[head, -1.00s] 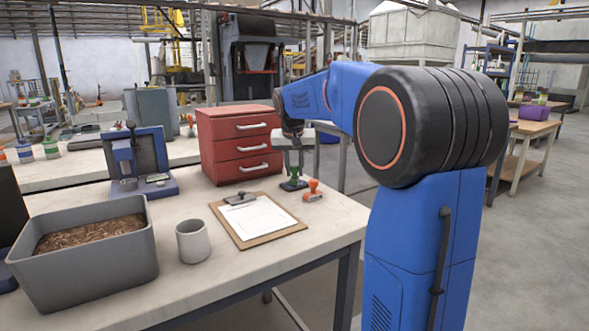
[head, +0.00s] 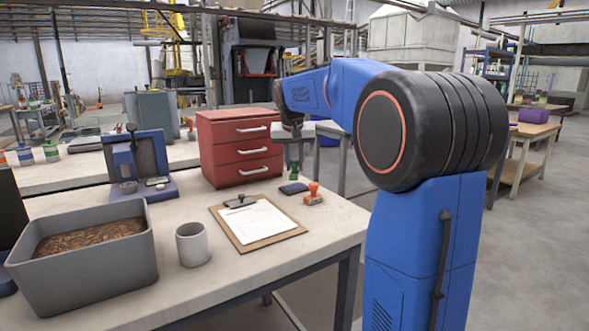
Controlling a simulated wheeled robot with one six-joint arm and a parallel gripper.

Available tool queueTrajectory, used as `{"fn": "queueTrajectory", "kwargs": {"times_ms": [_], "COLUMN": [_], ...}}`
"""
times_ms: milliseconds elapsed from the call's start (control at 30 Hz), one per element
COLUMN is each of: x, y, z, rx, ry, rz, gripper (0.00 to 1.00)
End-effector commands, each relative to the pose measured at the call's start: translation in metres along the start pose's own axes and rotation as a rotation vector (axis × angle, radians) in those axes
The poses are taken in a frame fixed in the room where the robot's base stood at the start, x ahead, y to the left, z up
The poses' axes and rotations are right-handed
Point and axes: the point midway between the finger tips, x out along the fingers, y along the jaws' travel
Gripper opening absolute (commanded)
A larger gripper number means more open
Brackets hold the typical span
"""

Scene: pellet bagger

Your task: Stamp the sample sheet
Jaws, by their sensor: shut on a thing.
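The stamp's handle is mostly hidden between the fingers. The sample sheet (head: 258,224) is a white page on a brown clipboard (head: 288,233) with a dark clip, in front and to the left of the gripper. I see no clear mark on the sheet at this size. An orange stamp (head: 313,195) stands on the table to the right of the clipboard, close to the ink pad.
A red drawer cabinet (head: 230,149) stands just left of my gripper. A grey cup (head: 193,244) and a grey bin of brown pellets (head: 90,270) stand left of the clipboard. A blue device (head: 140,165) is behind them. The table's right edge is near the orange stamp.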

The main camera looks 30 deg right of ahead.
Motion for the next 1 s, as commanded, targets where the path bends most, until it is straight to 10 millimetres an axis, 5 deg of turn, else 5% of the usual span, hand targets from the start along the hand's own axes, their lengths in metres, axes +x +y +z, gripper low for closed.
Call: {"fn": "queueTrajectory", "kwargs": {"times_ms": [567,1000], "x": [-0.033,-0.035], "y": [0.001,0.001], "z": [-0.015,-0.016], "rx": [0.001,0.000], "ry": [0.001,0.001], "rz": [0.000,0.000], "gripper": [0.09,0.09]}}
